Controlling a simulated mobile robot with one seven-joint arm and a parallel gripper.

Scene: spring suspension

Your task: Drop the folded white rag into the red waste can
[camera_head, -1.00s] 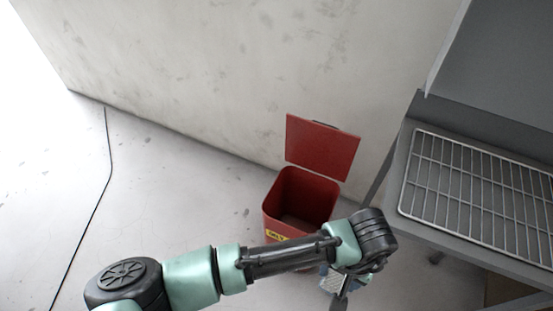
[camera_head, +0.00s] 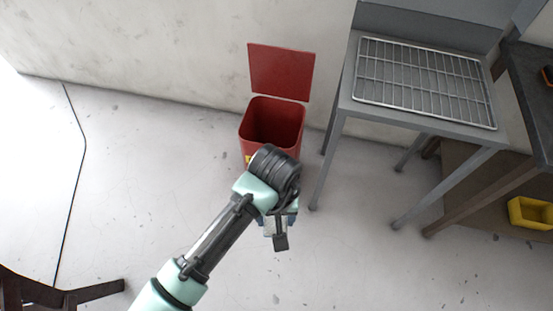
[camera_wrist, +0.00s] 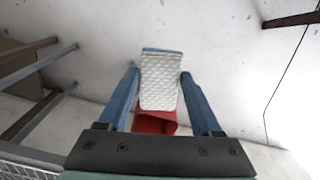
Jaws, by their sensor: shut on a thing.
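The folded white rag (camera_wrist: 160,82) is quilted, with a blue edge at its top. In the wrist view it sits between the two blue fingers of my gripper (camera_wrist: 160,78), which is shut on it. In the head view my gripper (camera_head: 279,228) is mostly hidden under my wrist, and only a bit of the pale rag shows. The red waste can (camera_head: 246,136) stands on the floor by the wall with its lid (camera_head: 281,72) raised. My gripper appears in front of the can, to its lower right in the head view. In the wrist view the can (camera_wrist: 150,123) shows partly behind the rag.
A grey metal table (camera_head: 345,103) with a wire rack (camera_head: 425,80) stands right of the can. A dark workbench (camera_head: 528,90) is further right, with a yellow bin (camera_head: 530,212) on its lower shelf. Brown wooden legs (camera_head: 60,295) show at lower left. The floor between is clear.

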